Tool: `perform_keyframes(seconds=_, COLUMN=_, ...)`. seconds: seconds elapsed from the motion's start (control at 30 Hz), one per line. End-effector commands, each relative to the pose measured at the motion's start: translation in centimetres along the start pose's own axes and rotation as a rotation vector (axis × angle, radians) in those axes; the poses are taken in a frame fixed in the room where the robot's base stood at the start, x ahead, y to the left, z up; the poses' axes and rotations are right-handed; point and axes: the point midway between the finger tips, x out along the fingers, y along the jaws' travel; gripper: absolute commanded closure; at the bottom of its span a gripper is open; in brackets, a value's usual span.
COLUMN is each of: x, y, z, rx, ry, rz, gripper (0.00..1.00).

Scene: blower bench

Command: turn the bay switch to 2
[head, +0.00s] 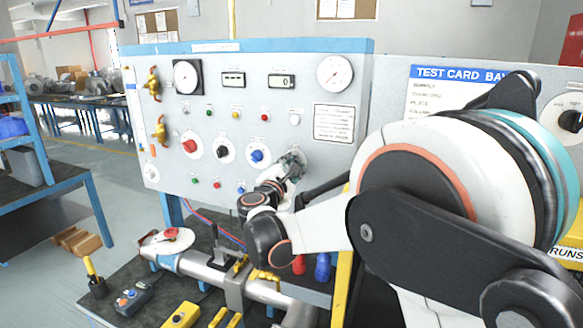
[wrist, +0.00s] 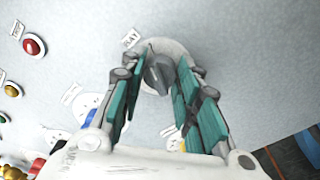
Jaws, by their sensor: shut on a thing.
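The bay switch (wrist: 157,73) is a dark grey knob on a pale round plate, with a small tag reading "BAY" beside it in the wrist view. My gripper (wrist: 158,82) has its teal-padded fingers on both sides of the knob and is shut on it. In the head view my gripper (head: 291,164) reaches the lower right of the grey panel (head: 330,185). There it covers most of the switch, and only part of the round plate (head: 302,158) shows. I cannot read the position numbers or tell which one the knob points to.
A black knob (head: 222,152), a blue knob (head: 257,156) and a red knob (head: 190,146) sit left of my gripper on the panel. Gauges and displays are above. A bench with a pipe (head: 200,270) and tools lies below. My arm fills the right foreground.

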Motion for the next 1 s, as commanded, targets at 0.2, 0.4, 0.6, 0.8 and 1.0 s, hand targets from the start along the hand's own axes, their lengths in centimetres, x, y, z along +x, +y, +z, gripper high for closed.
perform_keyframes(seconds=0.2, x=-0.04, y=-0.10, z=-0.06, rx=0.048, ry=-0.003, rz=-0.001, gripper=0.94)
perform_keyframes(seconds=0.4, x=-0.04, y=-0.11, z=-0.05, rx=0.058, ry=-0.003, rz=-0.001, gripper=0.94)
perform_keyframes(seconds=0.6, x=-0.04, y=-0.12, z=-0.04, rx=0.057, ry=-0.003, rz=-0.001, gripper=0.94)
perform_keyframes(seconds=0.8, x=-0.03, y=-0.10, z=-0.03, rx=0.056, ry=-0.003, rz=0.000, gripper=0.50)
perform_keyframes(seconds=1.0, x=-0.02, y=-0.06, z=-0.02, rx=0.055, ry=-0.003, rz=0.000, gripper=0.50)
